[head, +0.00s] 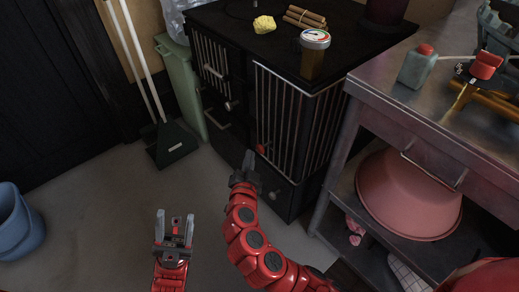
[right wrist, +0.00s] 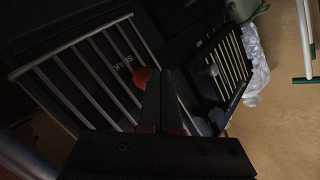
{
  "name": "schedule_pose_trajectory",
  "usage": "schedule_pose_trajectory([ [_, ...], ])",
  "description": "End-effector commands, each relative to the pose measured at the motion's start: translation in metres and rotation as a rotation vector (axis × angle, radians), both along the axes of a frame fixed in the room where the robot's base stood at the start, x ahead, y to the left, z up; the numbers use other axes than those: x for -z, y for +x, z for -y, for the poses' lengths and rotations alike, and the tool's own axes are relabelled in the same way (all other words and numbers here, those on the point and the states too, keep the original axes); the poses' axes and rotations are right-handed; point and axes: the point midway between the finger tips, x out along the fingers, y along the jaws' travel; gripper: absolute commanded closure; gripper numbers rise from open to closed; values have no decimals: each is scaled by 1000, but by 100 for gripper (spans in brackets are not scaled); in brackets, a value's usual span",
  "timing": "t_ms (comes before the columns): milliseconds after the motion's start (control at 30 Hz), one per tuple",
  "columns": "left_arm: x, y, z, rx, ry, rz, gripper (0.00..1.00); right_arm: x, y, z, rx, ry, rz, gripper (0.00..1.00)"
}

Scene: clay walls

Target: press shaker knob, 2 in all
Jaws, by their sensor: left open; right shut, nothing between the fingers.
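The red shaker knob (head: 261,149) sits on the front of the black stove (head: 285,190), below its barred panel. It also shows in the right wrist view (right wrist: 142,76), beside lettering that is partly readable as "SHAK". My right gripper (head: 249,158) is shut and empty, with its tips just left of the knob in the head view. In the right wrist view the shut fingers (right wrist: 160,80) overlap the knob's lower right edge. I cannot tell whether they touch it. My left gripper (head: 174,222) is open and empty over the floor, lower left.
A grey knob (head: 231,105) is on the stove's left face. A steel table (head: 430,130) with a pink basin (head: 405,200) below stands right. A dustpan (head: 172,145), green bin (head: 183,85) and blue bucket (head: 18,225) are left. Floor between is clear.

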Motion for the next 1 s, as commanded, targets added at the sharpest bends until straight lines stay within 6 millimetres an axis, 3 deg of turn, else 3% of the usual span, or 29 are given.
schedule_pose_trajectory([
  [267,10,0,0,0,0,0,50,4,5,6,2,2,-1,100],
  [1000,9,0,0,0,0,0,50,2,8,10,2,0,-1,100],
])
